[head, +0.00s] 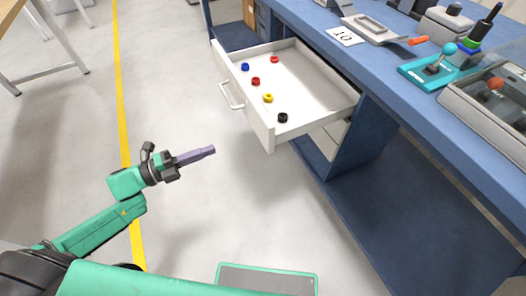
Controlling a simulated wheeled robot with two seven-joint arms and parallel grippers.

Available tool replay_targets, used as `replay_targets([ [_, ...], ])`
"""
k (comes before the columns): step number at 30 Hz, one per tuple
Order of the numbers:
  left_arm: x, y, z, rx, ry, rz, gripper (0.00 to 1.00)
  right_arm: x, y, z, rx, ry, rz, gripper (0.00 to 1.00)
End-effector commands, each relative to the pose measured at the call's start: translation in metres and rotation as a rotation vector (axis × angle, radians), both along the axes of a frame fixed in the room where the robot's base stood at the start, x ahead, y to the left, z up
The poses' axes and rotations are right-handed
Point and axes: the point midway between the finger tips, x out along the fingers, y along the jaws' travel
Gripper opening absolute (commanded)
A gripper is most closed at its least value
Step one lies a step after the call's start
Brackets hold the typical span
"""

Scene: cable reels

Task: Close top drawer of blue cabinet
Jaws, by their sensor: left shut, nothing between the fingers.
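The blue cabinet (362,135) stands at the right in the head view. Its white top drawer (263,128) is pulled well out toward the left, with a white handle (230,96) on its front. Small blue, red, yellow and black ring-like pieces lie on the drawer floor. My left gripper (212,150) is shut and empty, its fingers pointing right. It is in the open space to the left of and nearer than the drawer front, apart from it. My right gripper is not in view.
A spatula with a red handle, a card marked 10 (345,37) and a teal joystick base (428,72) sit on the blue worktop. Another white drawer front shows below the open one. Wooden tables stand at the left (30,72). The floor between is clear.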

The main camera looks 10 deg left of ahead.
Motion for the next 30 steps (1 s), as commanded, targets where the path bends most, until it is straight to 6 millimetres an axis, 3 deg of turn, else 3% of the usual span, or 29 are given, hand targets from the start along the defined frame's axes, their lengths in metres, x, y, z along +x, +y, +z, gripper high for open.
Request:
replay_targets([
  [5, 0.008, -0.018, 0.006, -0.002, -0.017, -0.015, 0.0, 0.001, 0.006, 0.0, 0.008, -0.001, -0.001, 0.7],
  [10, 0.028, -0.048, 0.007, -0.002, -0.017, -0.013, 0.0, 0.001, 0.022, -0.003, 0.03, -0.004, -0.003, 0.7],
  [21, 0.068, -0.11, 0.006, -0.002, -0.011, -0.01, 0.0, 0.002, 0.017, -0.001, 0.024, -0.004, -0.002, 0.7],
  [30, 0.074, -0.12, 0.005, -0.001, -0.01, -0.009, 0.0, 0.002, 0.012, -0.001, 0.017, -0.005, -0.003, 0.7],
])
